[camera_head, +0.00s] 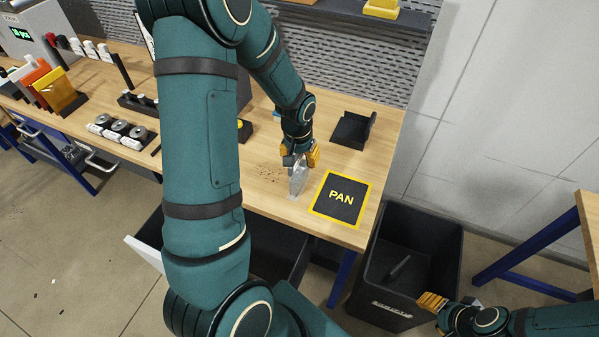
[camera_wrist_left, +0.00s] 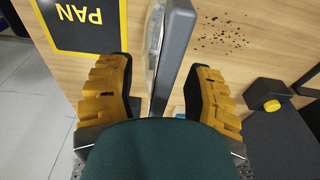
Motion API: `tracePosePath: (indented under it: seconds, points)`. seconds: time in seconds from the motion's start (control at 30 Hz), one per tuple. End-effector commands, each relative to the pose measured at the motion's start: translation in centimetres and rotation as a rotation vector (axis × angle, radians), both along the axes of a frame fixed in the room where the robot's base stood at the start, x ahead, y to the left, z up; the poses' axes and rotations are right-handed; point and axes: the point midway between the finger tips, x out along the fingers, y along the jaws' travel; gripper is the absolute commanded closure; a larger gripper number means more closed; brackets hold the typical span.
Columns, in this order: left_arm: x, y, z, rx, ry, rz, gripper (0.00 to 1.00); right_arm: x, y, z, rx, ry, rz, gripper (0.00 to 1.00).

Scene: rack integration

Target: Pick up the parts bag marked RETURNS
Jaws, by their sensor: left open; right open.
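A clear, greyish bag-like item (camera_head: 298,182) stands on the bench beside the PAN mat. No RETURNS marking can be read on it. My left gripper (camera_head: 301,158) is just above it, pointing down and open. In the left wrist view, the open left gripper (camera_wrist_left: 161,85) has a grey upright slab (camera_wrist_left: 178,45) and a clear sheet-like part (camera_wrist_left: 153,40) in line with the gap between its yellow fingers. Whether the fingers touch them cannot be told. My right gripper (camera_head: 440,303) is open and empty at the lower right, by the black bin.
The black PAN mat (camera_head: 340,212) with a yellow border lies right of the item. Dark specks (camera_head: 268,172) lie on its left. A black holder (camera_head: 352,132) stands behind. A black bin (camera_head: 440,228) stands off the bench end. Orange and yellow items (camera_head: 60,90) stand far left.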

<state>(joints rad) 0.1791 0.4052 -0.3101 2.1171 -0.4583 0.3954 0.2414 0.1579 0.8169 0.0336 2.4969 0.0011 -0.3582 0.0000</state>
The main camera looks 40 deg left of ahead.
Motion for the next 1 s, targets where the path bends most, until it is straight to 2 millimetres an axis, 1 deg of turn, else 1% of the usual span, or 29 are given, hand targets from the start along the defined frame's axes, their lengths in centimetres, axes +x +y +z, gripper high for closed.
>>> tracePosePath:
  seconds: [0.4,0.67,0.7,0.77,0.8,0.83,0.87,1.0]
  points:
    - [-0.01,0.0,-0.45,0.0,0.0,0.0,0.48,-0.01,0.0,-0.6,0.0,0.0,0.0,0.5]
    - [0.0,0.0,-0.43,0.0,0.0,0.0,0.48,-0.01,0.0,-0.58,0.0,0.0,0.0,0.5]
    - [0.0,0.0,-0.43,0.0,0.0,0.0,0.46,-0.01,0.0,-0.58,0.0,0.0,0.0,0.5]
    - [0.0,0.0,-0.43,0.0,0.0,0.0,0.67,-0.01,0.0,-0.58,0.0,0.0,0.0,0.5]
    - [-0.01,0.0,-0.43,0.0,0.0,0.0,0.81,-0.01,0.0,-0.58,0.0,0.0,0.0,0.5]
    - [-0.01,0.0,-0.43,0.0,0.0,0.0,0.92,-0.01,0.0,-0.58,0.0,0.0,0.0,0.5]
    - [-0.01,0.0,-0.43,0.0,0.0,0.0,1.0,-0.01,0.0,-0.58,0.0,0.0,0.0,0.5]
    - [-0.01,0.0,-0.45,0.0,0.0,0.0,1.0,-0.01,0.0,-0.58,0.0,0.0,0.0,0.5]
